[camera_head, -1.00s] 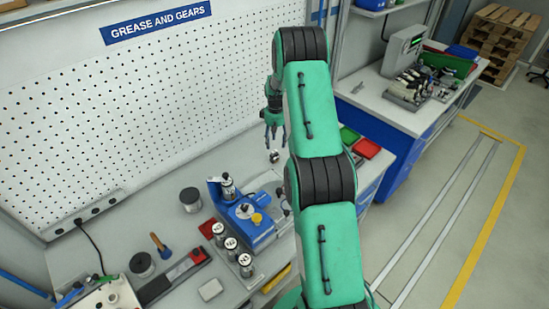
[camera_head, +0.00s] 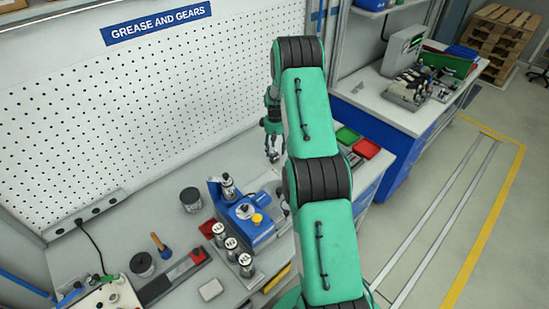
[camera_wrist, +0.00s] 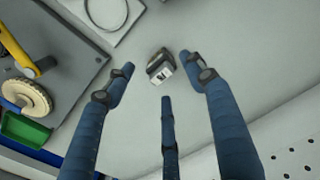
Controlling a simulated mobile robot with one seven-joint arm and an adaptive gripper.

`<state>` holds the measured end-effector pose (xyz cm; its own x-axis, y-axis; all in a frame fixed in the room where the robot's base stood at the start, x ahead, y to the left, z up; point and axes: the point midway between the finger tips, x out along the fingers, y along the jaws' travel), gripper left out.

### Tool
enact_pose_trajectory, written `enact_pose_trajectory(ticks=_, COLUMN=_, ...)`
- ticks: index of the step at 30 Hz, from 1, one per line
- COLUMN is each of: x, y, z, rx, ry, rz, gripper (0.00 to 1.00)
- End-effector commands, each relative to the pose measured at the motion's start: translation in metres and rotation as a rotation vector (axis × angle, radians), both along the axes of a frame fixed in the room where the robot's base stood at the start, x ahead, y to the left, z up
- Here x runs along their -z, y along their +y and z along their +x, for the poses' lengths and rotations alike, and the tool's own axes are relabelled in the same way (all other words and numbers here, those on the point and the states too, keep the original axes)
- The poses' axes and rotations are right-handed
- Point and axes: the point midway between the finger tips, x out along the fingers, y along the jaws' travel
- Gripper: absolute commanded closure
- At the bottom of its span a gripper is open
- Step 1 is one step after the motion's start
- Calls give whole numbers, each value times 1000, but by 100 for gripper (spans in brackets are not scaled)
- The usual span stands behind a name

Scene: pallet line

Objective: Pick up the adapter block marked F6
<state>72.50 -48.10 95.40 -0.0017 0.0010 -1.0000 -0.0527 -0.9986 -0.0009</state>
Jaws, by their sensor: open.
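In the wrist view a small dark and silver block (camera_wrist: 160,65) with a pale, marked face lies on the grey bench top. The mark is too small to read, so I cannot confirm that it is F6. My gripper (camera_wrist: 157,66) has its fingers spread around the block, with bench showing between each finger and the block. In the head view my gripper (camera_head: 273,149) points down just over the bench, beyond my arm. The block (camera_head: 273,156) shows there only as a small light spot at the fingertips, partly hidden by them.
A blue fixture (camera_head: 248,222) stands left of my gripper, with several labelled cylinders in front. Green (camera_head: 347,136) and red (camera_head: 366,148) bins lie to the right. A perforated wall (camera_head: 130,110) rises behind. The wrist view shows a cream wheel (camera_wrist: 27,97) on a grey plate.

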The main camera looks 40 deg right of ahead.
Motion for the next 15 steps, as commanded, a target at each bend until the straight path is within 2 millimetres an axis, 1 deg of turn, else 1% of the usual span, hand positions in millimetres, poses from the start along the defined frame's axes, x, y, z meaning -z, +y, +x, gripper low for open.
enact_pose_trajectory(ticks=8, x=27, y=1, z=0, rx=0, ry=0, rz=0, gripper=45)
enact_pose_trajectory(ticks=15, x=32, y=1, z=1, rx=0, ry=-2, rz=-1, gripper=45)
